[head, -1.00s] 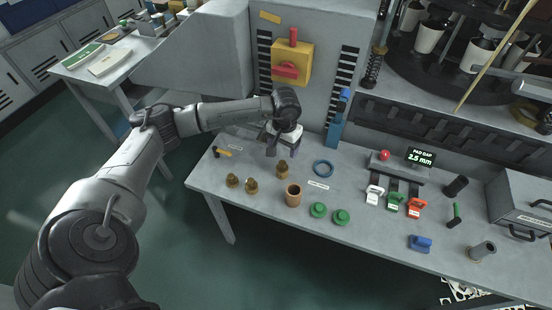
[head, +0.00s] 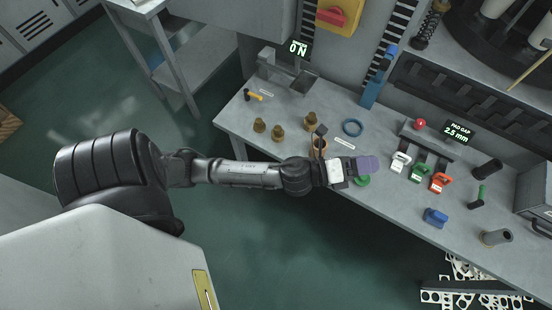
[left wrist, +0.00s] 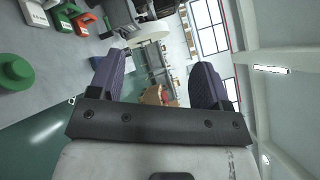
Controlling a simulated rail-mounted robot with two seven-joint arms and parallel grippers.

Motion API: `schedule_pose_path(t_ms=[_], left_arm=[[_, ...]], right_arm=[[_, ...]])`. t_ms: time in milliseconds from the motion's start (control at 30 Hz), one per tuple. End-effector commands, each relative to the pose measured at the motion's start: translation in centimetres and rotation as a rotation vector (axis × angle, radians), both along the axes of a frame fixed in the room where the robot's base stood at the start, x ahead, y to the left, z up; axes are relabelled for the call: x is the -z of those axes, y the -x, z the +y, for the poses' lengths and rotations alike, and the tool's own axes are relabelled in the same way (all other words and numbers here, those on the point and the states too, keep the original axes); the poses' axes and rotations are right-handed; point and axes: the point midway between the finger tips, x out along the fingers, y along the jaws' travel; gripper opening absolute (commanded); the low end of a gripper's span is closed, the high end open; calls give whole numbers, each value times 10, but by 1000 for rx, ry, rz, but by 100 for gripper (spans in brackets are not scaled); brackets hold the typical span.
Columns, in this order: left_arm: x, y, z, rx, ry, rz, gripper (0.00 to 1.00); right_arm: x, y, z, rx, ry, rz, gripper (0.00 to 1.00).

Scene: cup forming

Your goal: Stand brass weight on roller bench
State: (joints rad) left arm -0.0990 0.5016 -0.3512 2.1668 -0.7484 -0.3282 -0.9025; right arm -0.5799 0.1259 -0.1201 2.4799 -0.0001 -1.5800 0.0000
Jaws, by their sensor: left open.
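Three squat brass weights stand upright on the grey bench (head: 262,150): one at the left (head: 259,125), one beside it (head: 277,132), and one farther right (head: 310,121). My left gripper (head: 362,166), with purple finger pads, is over the bench's front edge, right of the weights and apart from them. In the left wrist view its two fingers (left wrist: 158,82) are spread with nothing between them. My right gripper is out of view.
A green knobbed piece (head: 362,181) is partly covered by my gripper. White (head: 400,161), green (head: 418,172) and red (head: 439,182) clamp-like pieces stand right. A grey stand (head: 285,72) is under a "0 N" display (head: 299,48).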

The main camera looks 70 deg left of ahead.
Motion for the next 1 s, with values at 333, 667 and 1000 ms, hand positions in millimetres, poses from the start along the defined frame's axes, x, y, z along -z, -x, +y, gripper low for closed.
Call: schedule_pose_path(t_ms=[333, 667, 1000], left_arm=[[126, 128, 39, -697, 1174, 830, 71], [161, 231, 19, -1149, 1566, 1182, 71], [163, 243, 16, -1205, 1598, 1217, 71]], right_arm=[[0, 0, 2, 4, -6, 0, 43], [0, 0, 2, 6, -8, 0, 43], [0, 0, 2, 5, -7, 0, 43]])
